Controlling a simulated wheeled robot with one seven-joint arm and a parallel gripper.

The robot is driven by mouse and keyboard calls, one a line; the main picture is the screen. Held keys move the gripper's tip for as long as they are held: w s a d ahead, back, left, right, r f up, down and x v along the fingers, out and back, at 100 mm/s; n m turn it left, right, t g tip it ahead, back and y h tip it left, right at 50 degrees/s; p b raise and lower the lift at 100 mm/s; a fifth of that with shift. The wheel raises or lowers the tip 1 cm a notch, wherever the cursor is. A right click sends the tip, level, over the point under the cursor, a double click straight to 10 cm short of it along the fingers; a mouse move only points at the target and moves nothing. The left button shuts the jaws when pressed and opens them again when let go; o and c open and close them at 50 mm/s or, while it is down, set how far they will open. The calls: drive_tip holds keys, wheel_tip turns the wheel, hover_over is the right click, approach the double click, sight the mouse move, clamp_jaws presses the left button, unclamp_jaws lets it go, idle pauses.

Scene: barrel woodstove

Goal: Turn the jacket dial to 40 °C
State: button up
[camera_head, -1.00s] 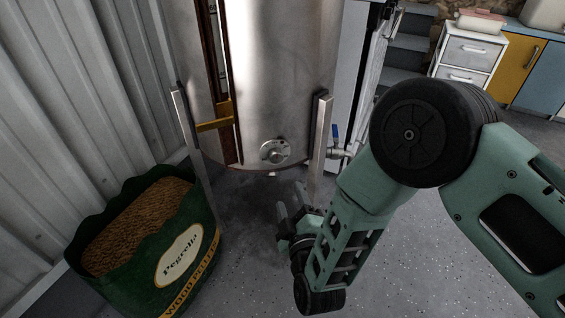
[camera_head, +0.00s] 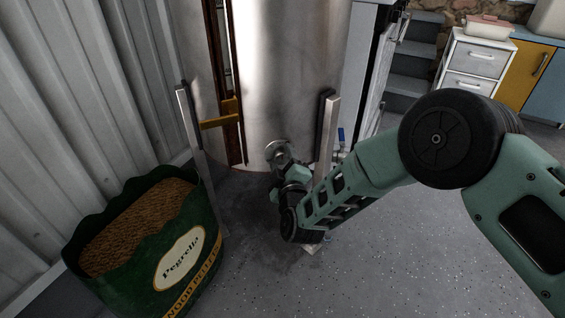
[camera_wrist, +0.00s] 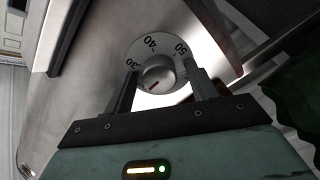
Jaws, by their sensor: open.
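The jacket dial (camera_head: 278,152) is on the lower front of the steel tank (camera_head: 290,80), partly hidden behind my gripper. In the wrist view, the dial plate (camera_wrist: 167,46) is pale and round, with 30, 40 and 50 around its upper edge in the picture. Its silver centre knob (camera_wrist: 157,70) has a short red mark on its lower side; I cannot tell which number it indicates. My gripper (camera_wrist: 161,72) is open, with one finger on each side of the knob. I cannot tell whether either finger touches it. My gripper is also in the head view (camera_head: 284,166).
A green wood pellet bag (camera_head: 205,262) stands at left, in front of a corrugated wall (camera_head: 80,90). Grey floor (camera_head: 400,260) is clear in front.

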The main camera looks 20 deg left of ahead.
drive_tip(key=c, duration=1)
